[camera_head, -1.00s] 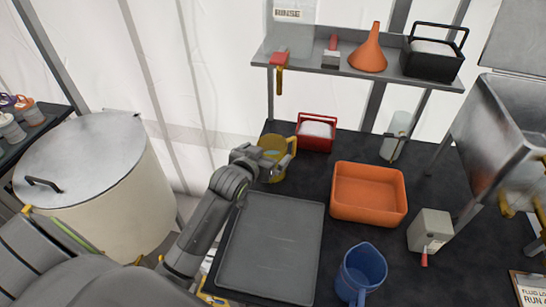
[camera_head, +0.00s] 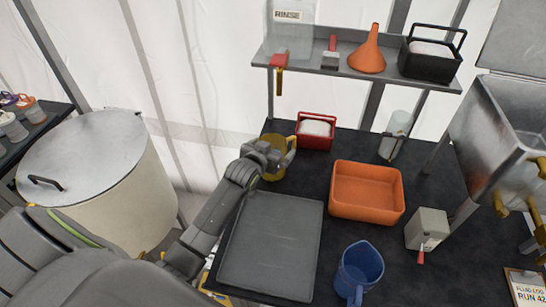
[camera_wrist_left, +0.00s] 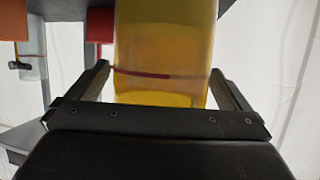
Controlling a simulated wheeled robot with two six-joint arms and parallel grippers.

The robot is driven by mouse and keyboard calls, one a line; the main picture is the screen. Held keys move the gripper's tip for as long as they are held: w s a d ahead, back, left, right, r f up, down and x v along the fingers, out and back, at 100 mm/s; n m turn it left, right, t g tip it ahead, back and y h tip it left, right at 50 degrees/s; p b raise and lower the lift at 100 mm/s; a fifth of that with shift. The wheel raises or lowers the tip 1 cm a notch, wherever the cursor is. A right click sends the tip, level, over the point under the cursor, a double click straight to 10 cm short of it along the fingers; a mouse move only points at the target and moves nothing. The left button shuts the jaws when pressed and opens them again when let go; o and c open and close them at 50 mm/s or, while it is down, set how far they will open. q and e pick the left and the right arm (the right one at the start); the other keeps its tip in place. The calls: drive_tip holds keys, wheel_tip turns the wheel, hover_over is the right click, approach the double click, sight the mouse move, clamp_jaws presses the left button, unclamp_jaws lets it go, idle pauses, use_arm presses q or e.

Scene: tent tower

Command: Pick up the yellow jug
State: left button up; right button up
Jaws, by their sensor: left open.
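The yellow jug (camera_head: 281,143) stands at the back left of the dark table, its handle to the right. My left gripper (camera_head: 268,158) is at the jug, in front of it and partly hiding it. In the left wrist view the yellow jug (camera_wrist_left: 163,60) fills the space between the two fingers of my open left gripper (camera_wrist_left: 163,90). The jug has a dark red line across it, and its top is out of that view. I cannot tell whether a finger touches it. My right gripper is not in view.
A red tub (camera_head: 316,132) stands close to the right of the jug. A grey tray (camera_head: 270,245), an orange bin (camera_head: 366,207) and a blue jug (camera_head: 358,270) are nearer on the table. A shelf (camera_head: 330,64) hangs above the back edge. A large lidded drum (camera_head: 110,215) stands left.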

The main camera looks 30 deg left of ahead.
use_arm(q)
drive_tip(key=shift+r, duration=0.1)
drive_tip(key=c, duration=1.4)
